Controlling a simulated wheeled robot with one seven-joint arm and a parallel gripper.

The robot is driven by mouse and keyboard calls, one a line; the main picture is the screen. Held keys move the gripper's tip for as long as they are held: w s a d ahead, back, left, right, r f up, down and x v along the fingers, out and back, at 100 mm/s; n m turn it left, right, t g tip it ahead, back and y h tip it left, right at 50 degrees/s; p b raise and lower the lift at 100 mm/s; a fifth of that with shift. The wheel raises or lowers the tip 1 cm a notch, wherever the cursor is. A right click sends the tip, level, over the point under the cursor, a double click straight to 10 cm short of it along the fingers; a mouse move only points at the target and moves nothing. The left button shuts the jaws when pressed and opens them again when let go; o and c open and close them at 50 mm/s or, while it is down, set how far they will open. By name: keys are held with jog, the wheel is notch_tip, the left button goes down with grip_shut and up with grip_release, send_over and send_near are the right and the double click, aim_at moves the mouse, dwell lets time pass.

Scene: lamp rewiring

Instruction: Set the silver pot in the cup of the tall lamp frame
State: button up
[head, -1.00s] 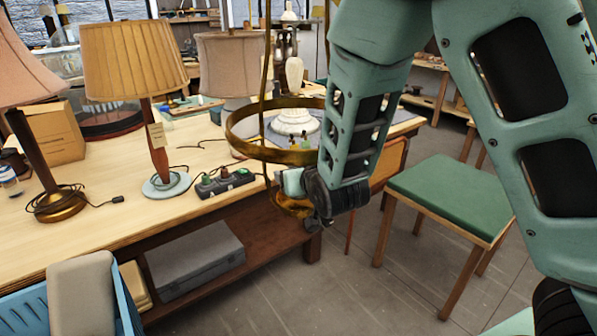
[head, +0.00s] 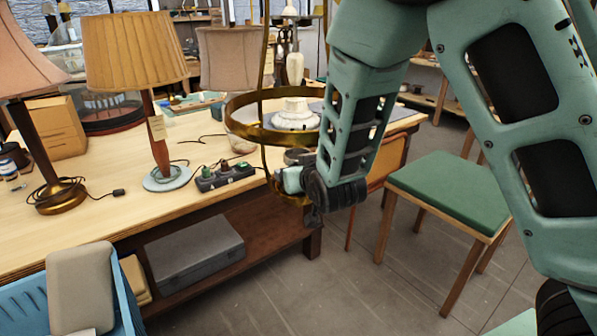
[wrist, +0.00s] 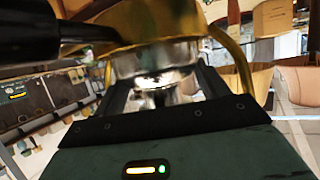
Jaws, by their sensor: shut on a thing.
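The tall lamp frame is brass, with a wide ring (head: 232,118), long uprights and a lower part with its cup behind my wrist. My gripper (head: 292,178) is at that lower part, below the ring, mostly hidden by my arm. In the wrist view my gripper (wrist: 162,90) is shut on the silver pot (wrist: 155,62), its two dark fingers on either side. The brass of the frame (wrist: 140,22) shows directly beyond the pot there. A grey rim, apparently the pot (head: 298,155), shows inside the frame in the head view. I cannot tell whether the pot touches the cup.
A workbench (head: 90,235) holds a yellow-shaded lamp (head: 135,50), a pink-shaded lamp (head: 30,50) and a power strip (head: 225,177) close left of the frame. A green-seated chair (head: 447,193) stands to the right. A blue crate (head: 25,305) is at front left.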

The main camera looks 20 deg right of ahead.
jog(key=shift+f+b, duration=0.15)
jog(key=shift+b, duration=0.15)
dwell(0.4)
jog(key=o, duration=1.4)
jog(key=shift+c, duration=0.2)
